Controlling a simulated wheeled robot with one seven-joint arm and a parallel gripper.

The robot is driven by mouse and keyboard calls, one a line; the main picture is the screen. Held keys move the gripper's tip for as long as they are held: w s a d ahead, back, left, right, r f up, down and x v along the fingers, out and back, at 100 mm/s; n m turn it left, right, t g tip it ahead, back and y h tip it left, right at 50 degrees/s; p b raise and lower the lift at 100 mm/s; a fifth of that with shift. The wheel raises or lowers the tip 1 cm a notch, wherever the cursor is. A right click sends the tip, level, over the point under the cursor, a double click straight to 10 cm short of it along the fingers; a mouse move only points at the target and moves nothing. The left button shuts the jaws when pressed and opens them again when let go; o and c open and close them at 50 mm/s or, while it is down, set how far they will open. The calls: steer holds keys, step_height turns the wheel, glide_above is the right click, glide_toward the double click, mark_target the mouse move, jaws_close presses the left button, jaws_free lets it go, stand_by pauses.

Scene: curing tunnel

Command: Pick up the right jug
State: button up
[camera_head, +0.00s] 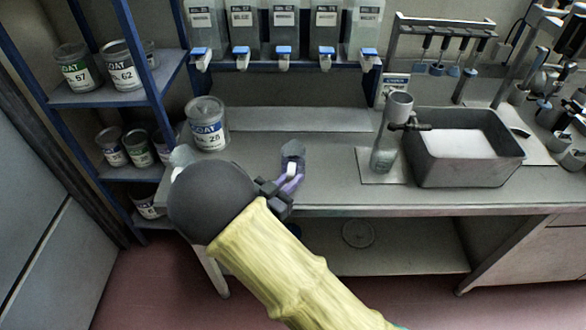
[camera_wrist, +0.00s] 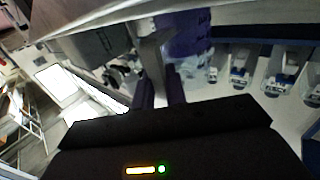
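A jug (camera_head: 292,152) with a grey top and purple lower part is on the bench just beyond my gripper (camera_head: 284,190). The gripper and wrist hide part of it. In the wrist view, a purple see-through body with pale lettering, which looks like this jug (camera_wrist: 190,38), is ahead of my fingers (camera_wrist: 161,92). The fingers are a little apart, with a narrow gap between them. I cannot tell whether they touch the jug or its handle. A pale, clear vessel (camera_head: 181,157), perhaps another jug, is mostly hidden behind my arm's dark joint.
A clear cylinder (camera_head: 385,150) on a stand and a grey basin (camera_head: 468,170) are to the right. Dispensers (camera_head: 285,30) with spouts hang above the bench's back. Shelves of cans (camera_head: 122,68) stand at the left.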

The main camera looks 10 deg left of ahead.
jaws_close()
steer(key=shift+r, duration=0.1)
steer(key=shift+r, duration=4.9)
steer(key=shift+s+a, duration=0.1)
